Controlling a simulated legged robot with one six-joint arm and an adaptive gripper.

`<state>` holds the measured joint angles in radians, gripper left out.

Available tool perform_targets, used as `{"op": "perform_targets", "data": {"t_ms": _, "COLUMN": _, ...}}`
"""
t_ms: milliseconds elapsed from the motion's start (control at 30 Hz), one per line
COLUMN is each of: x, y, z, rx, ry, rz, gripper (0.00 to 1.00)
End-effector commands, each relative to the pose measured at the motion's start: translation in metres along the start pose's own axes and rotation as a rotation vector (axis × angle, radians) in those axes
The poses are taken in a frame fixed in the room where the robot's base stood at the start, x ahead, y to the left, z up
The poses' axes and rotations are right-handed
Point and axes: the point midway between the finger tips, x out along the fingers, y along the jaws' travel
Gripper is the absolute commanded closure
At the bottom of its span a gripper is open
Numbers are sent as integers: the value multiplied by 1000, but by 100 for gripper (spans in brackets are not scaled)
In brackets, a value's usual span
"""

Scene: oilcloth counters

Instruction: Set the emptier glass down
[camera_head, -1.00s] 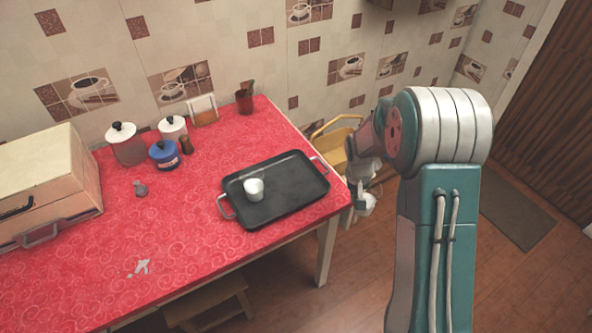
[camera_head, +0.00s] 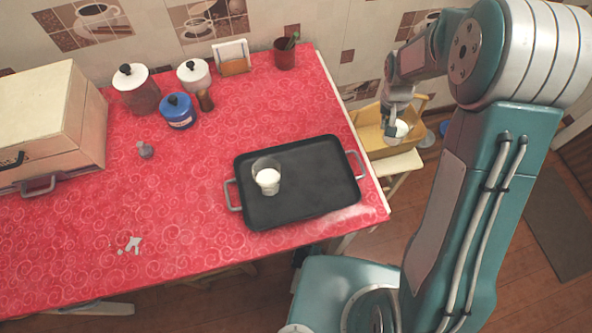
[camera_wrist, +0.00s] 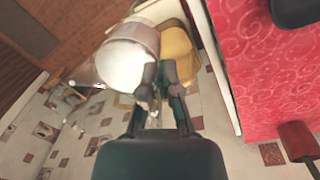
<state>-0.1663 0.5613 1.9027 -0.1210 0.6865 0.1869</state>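A clear glass (camera_head: 266,177) with white liquid in its lower part stands upright on the left side of the black tray (camera_head: 315,190). My gripper (camera_head: 393,118) is off the table's right side, apart from the tray. It is shut on a second glass (camera_head: 402,129) with white in it, which also shows large at the fingertips in the wrist view (camera_wrist: 127,62). The fingers hide part of this held glass, and I cannot tell its exact fill level. The tray's right half is bare.
Lidded jars (camera_head: 178,111), a red cup (camera_head: 285,55) and a bread box (camera_head: 60,115) stand on the red table (camera_head: 200,220). White bits (camera_head: 133,244) lie at the front left.

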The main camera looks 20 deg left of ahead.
Motion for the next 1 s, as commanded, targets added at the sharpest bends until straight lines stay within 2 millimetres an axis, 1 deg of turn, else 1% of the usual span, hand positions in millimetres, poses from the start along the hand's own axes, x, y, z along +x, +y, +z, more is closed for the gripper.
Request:
{"op": "perform_targets", "data": {"t_ms": 33, "x": -8, "y": -16, "z": 6, "rx": -21, "ry": 3, "rz": 0, "gripper": 100}}
{"op": "perform_targets", "data": {"t_ms": 200, "x": -29, "y": -63, "z": 31, "rx": -85, "ry": 7, "rz": 0, "gripper": 100}}
{"op": "perform_targets", "data": {"t_ms": 367, "x": -47, "y": -105, "z": 60, "rx": -143, "ry": 11, "rz": 2, "gripper": 100}}
{"op": "perform_targets", "data": {"t_ms": 500, "x": -62, "y": -138, "z": 90, "rx": -195, "ry": 14, "rz": 5, "gripper": 100}}
{"op": "perform_targets", "data": {"t_ms": 567, "x": -68, "y": -151, "z": 103, "rx": -218, "ry": 16, "rz": 6, "gripper": 100}}
{"op": "perform_targets", "data": {"t_ms": 700, "x": -81, "y": -176, "z": 136, "rx": -269, "ry": 20, "rz": 8, "gripper": 100}}
{"op": "perform_targets", "data": {"t_ms": 867, "x": -94, "y": -198, "z": 176, "rx": -327, "ry": 26, "rz": 9, "gripper": 100}}
{"op": "perform_targets", "data": {"t_ms": 1000, "x": -104, "y": -212, "z": 213, "rx": -379, "ry": 30, "rz": 11, "gripper": 100}}
